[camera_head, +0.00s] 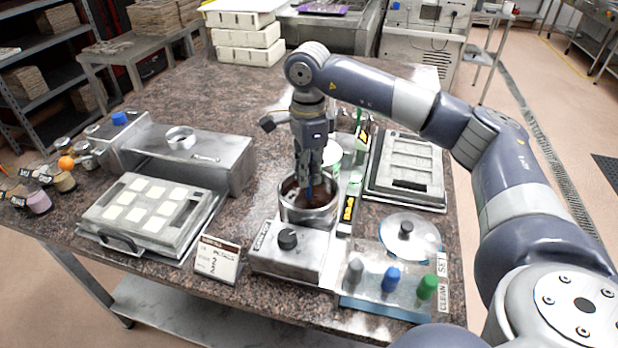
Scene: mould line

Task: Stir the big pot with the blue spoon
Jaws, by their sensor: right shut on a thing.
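The big pot (292,214) is a round metal pot with dark brown contents. It sits on a metal unit with a black knob near the front middle of the table. My right gripper (309,180) points straight down over the pot and is shut on the blue spoon (309,193). My left gripper is not in view.
A glass-topped stand (370,284) with grey, blue and green knobs is right of the pot. A mould tray (108,235) and metal box (226,160) lie left. Another mould (379,185) is behind right. A sign (217,262) stands in front.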

